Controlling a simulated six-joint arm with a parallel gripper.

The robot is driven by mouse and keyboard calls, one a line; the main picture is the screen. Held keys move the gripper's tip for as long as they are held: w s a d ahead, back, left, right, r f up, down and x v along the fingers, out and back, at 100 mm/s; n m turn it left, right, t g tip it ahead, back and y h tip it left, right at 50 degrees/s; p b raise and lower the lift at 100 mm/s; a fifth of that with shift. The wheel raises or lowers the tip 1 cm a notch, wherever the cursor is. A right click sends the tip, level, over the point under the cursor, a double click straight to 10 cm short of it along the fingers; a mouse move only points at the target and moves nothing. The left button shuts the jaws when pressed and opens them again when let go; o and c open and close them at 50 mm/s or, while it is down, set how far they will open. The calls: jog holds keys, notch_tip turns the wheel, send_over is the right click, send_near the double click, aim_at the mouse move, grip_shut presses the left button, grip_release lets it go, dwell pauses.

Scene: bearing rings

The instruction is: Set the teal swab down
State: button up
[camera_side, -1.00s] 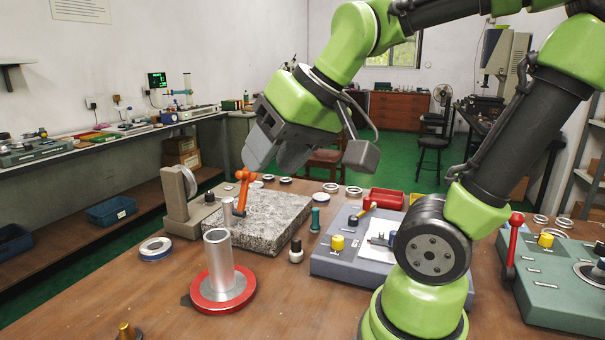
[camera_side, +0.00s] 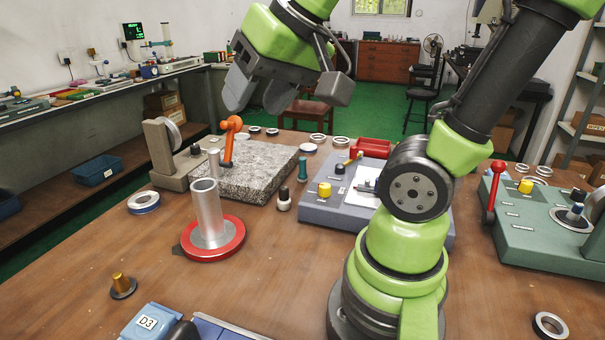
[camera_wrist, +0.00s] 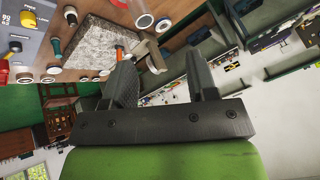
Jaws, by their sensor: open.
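The teal swab (camera_side: 303,169) stands upright just to the right of the granite block (camera_side: 262,172) in the side view. It also shows at the upper left of the wrist view (camera_wrist: 56,47), beside the block. My gripper (camera_side: 258,98) is raised above the far part of the block, well clear of the swab. Its two fingers (camera_wrist: 163,75) are spread apart in the wrist view with nothing between them.
An orange lever (camera_side: 230,135) rises from the block, near a grey stand (camera_side: 170,155). A metal tube on a red base (camera_side: 212,240) stands in front. A grey-blue control box (camera_side: 330,205) lies to the right. The front middle of the table is clear.

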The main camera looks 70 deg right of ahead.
jog(key=w+d+f+m+g+h, duration=0.2)
jog(key=w+d+f+m+h, duration=0.1)
jog(key=w+d, duration=0.65)
jog(key=m+g+h, duration=0.2)
jog(key=m+g, duration=0.1)
jog(key=m, duration=0.2)
send_near(303, 159)
jog(key=w+d+f, duration=0.1)
jog(key=shift+y, duration=0.3)
jog(key=x, duration=0.4)
jog(key=shift+s+x, duration=0.2)
jog(key=shift+x, duration=1.35)
jog(key=shift+s+x, duration=0.15)
jog(key=shift+x, duration=1.45)
jog(key=shift+c, duration=0.3)
grip_shut()
